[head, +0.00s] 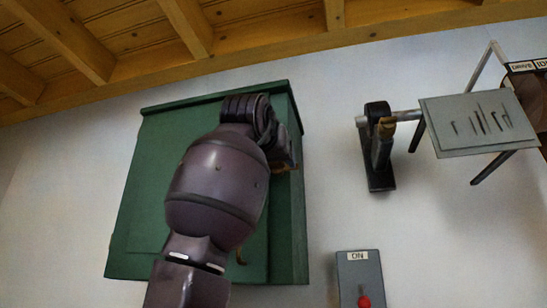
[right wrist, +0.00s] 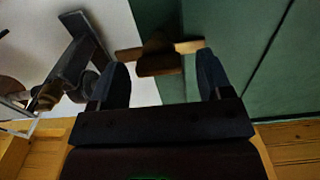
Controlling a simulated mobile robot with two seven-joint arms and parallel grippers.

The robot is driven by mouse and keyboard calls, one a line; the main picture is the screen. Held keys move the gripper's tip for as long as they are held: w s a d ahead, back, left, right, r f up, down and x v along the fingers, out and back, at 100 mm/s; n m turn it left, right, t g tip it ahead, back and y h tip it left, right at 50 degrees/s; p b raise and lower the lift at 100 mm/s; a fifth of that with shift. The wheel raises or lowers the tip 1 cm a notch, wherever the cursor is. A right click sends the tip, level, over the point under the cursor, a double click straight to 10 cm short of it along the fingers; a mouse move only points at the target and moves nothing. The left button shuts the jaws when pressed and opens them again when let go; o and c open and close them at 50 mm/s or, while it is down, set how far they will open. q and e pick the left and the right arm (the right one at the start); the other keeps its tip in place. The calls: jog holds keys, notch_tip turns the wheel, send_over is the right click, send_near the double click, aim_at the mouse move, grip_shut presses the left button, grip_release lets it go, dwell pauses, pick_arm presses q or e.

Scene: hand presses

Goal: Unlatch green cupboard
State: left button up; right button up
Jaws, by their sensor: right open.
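The green cupboard (head: 150,200) hangs on the white wall, its door shut. It also fills the right of the right wrist view (right wrist: 245,70). A brown latch (right wrist: 188,47) with a knob in its middle lies across the cupboard's edge there. In the head view only a bit of the latch (head: 287,168) shows beside my gripper. My right gripper (right wrist: 163,72) is open, its two fingers on either side of the latch knob, with no clear contact. In the head view my right gripper (head: 283,150) is at the cupboard's right edge, partly hidden by my arm. My left gripper is out of view.
A dark wall bracket (head: 380,150) with a rod and a grey plate (head: 478,122) is to the right. A grey switch box (head: 358,270) marked ON, with a red knob, is below. Bare wall lies between cupboard and bracket. Wooden beams (head: 180,25) run overhead.

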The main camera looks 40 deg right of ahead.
jog(key=shift+w+d, duration=0.2)
jog(key=shift+d, duration=0.15)
jog(key=c, duration=0.9)
